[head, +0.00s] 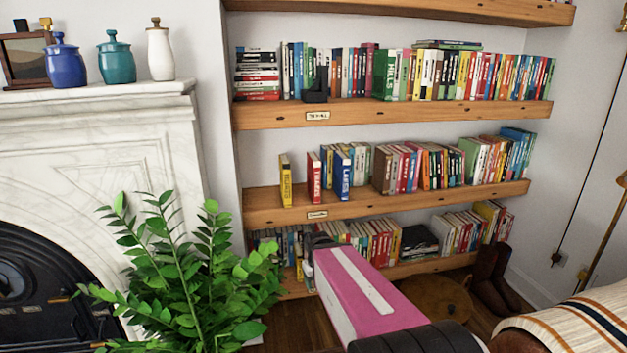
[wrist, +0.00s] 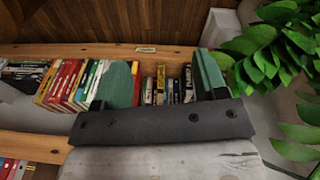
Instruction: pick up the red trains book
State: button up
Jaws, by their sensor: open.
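The red trains book (head: 314,178) stands upright at the front of the middle shelf (head: 400,204) in the head view, its spine facing out. A yellow book (head: 286,180) stands apart to its left, and a blue book (head: 342,176) stands to its right. My gripper (head: 322,241) is below the middle shelf's front edge in that view, apart from the red book and lower than it. In the wrist view my gripper (wrist: 165,84) is open, with two green fingers and no object held between them. Shelved books show behind the fingers; I cannot pick out the red trains book there.
A leafy plant (head: 185,270) stands left of my gripper and also shows in the wrist view (wrist: 275,45). The lower shelf (head: 430,264) holds more books behind my arm. The white fireplace (head: 95,145) is at left, brown boots (head: 492,280) at right.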

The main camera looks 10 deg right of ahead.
jog(key=w+d+r+n+t+h, duration=0.1)
jog(key=w+d+r+n+t, duration=0.2)
jog(key=w+n, duration=0.45)
jog(key=n+t+y, duration=0.1)
jog(key=n+t, duration=1.2)
jog(key=n, duration=1.3)
send_near(315, 183)
jog(key=w+f, duration=0.2)
jog(key=w, duration=0.8)
jog(key=w+d, duration=0.1)
jog(key=w, duration=0.2)
jog(key=shift+w, duration=0.4)
jog(key=c, duration=1.2)
grip_shut()
